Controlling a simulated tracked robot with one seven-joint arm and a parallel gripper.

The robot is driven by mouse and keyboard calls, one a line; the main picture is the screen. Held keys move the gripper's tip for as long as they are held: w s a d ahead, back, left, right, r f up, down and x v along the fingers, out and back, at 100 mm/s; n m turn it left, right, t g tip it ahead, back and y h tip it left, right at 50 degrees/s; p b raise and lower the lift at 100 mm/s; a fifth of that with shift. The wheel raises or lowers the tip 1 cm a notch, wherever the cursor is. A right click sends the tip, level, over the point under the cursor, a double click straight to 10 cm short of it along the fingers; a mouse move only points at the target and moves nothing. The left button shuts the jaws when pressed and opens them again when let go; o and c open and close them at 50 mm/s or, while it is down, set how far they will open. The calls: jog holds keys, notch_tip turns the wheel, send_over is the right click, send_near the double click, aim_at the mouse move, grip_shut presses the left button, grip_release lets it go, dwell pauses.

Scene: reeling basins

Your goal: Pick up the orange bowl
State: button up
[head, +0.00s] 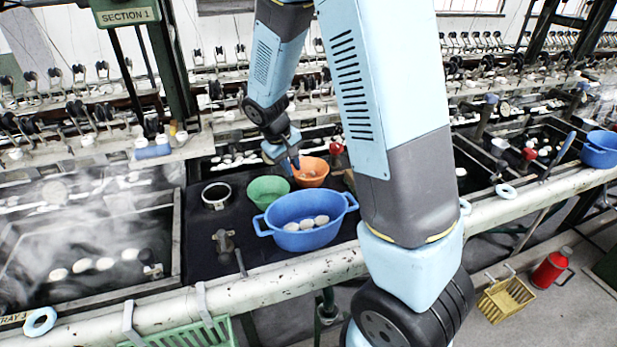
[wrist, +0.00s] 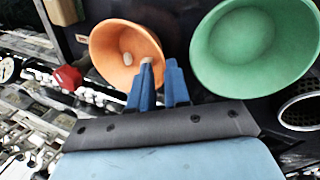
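The orange bowl (head: 312,172) stands on the dark surface behind the blue tub, beside the green bowl (head: 268,190). In the wrist view the orange bowl (wrist: 112,50) is at the upper left, with a small pale cocoon (wrist: 127,59) inside. My gripper (head: 293,163) is at the bowl's left rim in the head view. In the wrist view my gripper (wrist: 160,72) has its two blue fingers apart, one over the bowl's inside and one outside, towards the green bowl (wrist: 252,45). I cannot tell whether either finger touches the rim.
A blue two-handled tub (head: 305,233) with several pale cocoons stands in front of the bowls. A red knob (head: 337,148) is just behind the orange bowl. A white pipe (head: 250,292) runs along the front.

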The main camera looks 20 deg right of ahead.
aim_at(297, 177)
jog(key=shift+x, duration=2.75)
jog(key=shift+s, duration=0.1)
grip_shut()
